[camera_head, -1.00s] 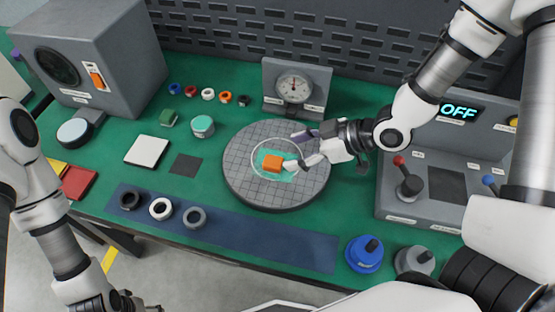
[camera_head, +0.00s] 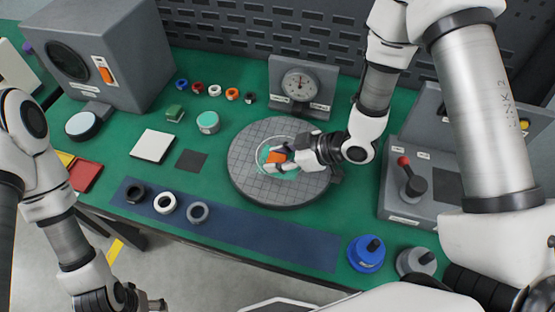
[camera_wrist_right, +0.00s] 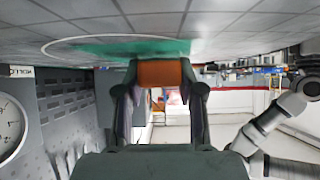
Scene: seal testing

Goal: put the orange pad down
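The orange pad (camera_head: 277,157) is at the teal patch (camera_head: 263,153) inside the white ring on the round grey gridded plate (camera_head: 245,185). My right gripper (camera_head: 277,160) reaches in from the right, with a finger on either side of the pad. In the right wrist view the orange pad (camera_wrist_right: 160,73) fills the space between the fingertips (camera_wrist_right: 160,84), which look closed against its sides. Its face is right by the teal patch (camera_wrist_right: 110,48); I cannot tell whether they touch. My left gripper (camera_head: 150,303) is at the bottom left edge, partly cut off.
A dial gauge (camera_head: 299,84) stands behind the plate. A teal-topped round pot (camera_head: 208,121), a white square (camera_head: 152,145) and a dark square (camera_head: 191,161) lie left. Rings sit on the blue strip (camera_head: 255,232) in front. A control box with a red-knobbed lever (camera_head: 404,161) stands right.

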